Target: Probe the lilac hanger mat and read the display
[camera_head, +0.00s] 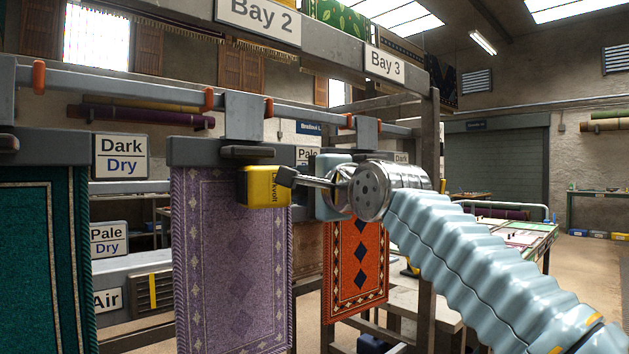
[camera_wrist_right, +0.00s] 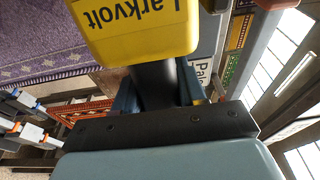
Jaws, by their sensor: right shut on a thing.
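The lilac mat (camera_head: 230,260) with a patterned border hangs from a grey hanger bar in the middle of the head view; it also shows in the wrist view (camera_wrist_right: 35,48). My right gripper (camera_head: 300,180) is shut on the black handle of a yellow meter (camera_head: 258,187) marked Larkvolt. The meter is in front of the mat's upper right corner; I cannot tell whether it touches. In the wrist view the meter (camera_wrist_right: 140,35) sits beyond my right gripper (camera_wrist_right: 158,88). No display face shows. My left gripper is out of view.
A dark green mat (camera_head: 40,260) hangs left of the lilac one, and an orange mat (camera_head: 355,268) hangs to its right, behind my arm. A Dark Dry sign (camera_head: 120,157) is between the green and lilac mats.

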